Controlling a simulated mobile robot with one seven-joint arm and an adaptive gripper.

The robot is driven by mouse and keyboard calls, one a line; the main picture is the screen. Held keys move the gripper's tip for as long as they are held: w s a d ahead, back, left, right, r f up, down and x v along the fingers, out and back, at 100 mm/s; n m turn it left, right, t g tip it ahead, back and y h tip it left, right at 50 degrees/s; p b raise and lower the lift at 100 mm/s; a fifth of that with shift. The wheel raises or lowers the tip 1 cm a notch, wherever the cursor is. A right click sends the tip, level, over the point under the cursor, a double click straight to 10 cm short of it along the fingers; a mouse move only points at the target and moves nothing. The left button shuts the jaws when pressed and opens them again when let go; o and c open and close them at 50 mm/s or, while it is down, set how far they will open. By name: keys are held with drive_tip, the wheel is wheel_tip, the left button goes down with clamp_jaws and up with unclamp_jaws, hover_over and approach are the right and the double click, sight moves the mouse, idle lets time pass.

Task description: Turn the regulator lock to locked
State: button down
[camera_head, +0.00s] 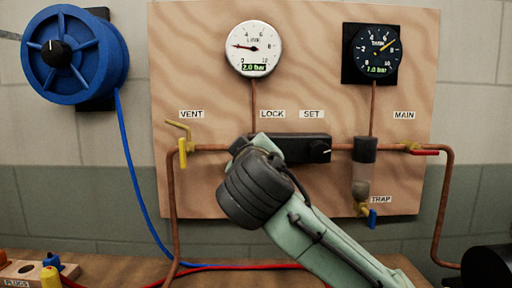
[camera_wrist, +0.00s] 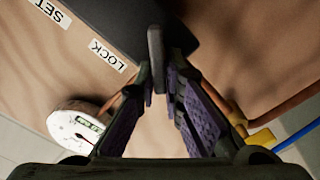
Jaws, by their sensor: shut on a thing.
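The dark regulator block (camera_head: 300,148) is mounted on the wooden board under the LOCK and SET labels, with a round SET knob (camera_head: 320,151) at its right end. My gripper reaches the block's left end, below the LOCK label (camera_head: 272,114); my wrist hides most of the lock in the head view. In the wrist view, the regulator lock (camera_wrist: 156,45) is a narrow dark bar standing out from the block beside the LOCK label (camera_wrist: 108,55). My gripper (camera_wrist: 163,85) is shut on this bar, with one finger on each side.
A yellow vent lever (camera_head: 183,152) is close to the left of my gripper. A white gauge (camera_head: 253,49) and a dark gauge (camera_head: 372,50) are above. Copper pipe (camera_head: 212,147) runs along the board. A red MAIN lever (camera_head: 425,152) and blue trap handle (camera_head: 372,218) are right.

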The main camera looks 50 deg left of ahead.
drive_tip(key=n, duration=0.4)
drive_tip(key=shift+s+a+f+n, duration=0.1)
drive_tip(key=shift+f+n, duration=0.1)
drive_tip(key=shift+n, duration=1.05)
drive_tip(key=shift+s+f+n, duration=0.1)
drive_tip(key=shift+f+n, duration=0.1)
drive_tip(key=shift+n, duration=1.05)
drive_tip(key=c, duration=1.8)
unclamp_jaws()
drive_tip(key=shift+c, duration=0.2)
drive_tip(key=shift+o, duration=0.6)
drive_tip(key=shift+f, duration=0.2)
drive_tip(key=shift+s, duration=0.1)
